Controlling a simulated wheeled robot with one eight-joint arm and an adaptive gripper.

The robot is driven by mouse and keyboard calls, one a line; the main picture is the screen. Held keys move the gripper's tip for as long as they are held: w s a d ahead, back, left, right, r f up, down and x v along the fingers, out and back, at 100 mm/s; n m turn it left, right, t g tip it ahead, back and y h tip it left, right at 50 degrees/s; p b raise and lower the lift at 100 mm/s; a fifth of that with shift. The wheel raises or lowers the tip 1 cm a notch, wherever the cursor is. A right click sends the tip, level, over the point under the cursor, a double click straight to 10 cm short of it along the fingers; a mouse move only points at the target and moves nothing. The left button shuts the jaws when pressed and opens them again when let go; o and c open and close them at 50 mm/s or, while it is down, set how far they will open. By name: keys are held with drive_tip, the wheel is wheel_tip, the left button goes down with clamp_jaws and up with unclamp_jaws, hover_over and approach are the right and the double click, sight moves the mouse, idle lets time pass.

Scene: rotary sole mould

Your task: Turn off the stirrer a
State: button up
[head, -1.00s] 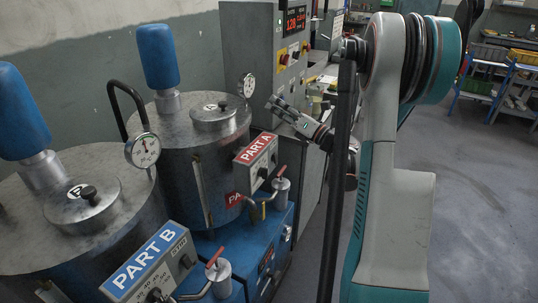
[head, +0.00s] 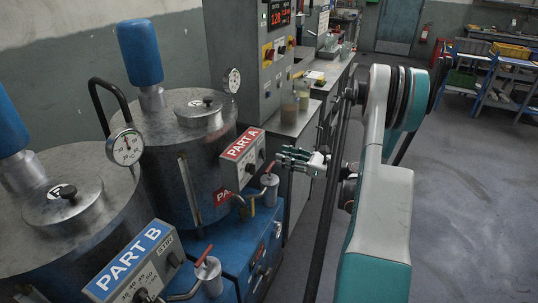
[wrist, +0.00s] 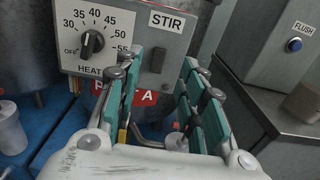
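The stirrer A control box (head: 243,163), under a red PART A label, is on the front of the rear tank (head: 165,165). In the wrist view the box (wrist: 75,55) shows a HEAT dial (wrist: 92,43) pointing at OFF, and a STIR label (wrist: 167,20) with a black switch (wrist: 158,60) below it. The switch's position is unclear. My gripper (head: 282,155) is right of the box in the head view, with its fingers pointing left at it. In the wrist view my gripper (wrist: 172,65) is open and empty, with the left finger beside the switch, partly overlapping the box.
The PART B box (head: 132,262) is on the nearer tank (head: 60,195). Red-handled valves (head: 270,180) stand below on the blue base (head: 235,250). A grey cabinet with a FLUSH button (wrist: 294,44) is at the right. Open floor (head: 460,190) lies right of my arm.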

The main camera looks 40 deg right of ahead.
sight(263, 150)
drive_tip(key=b+x, duration=0.1)
drive_tip(key=x, duration=0.6)
clamp_jaws()
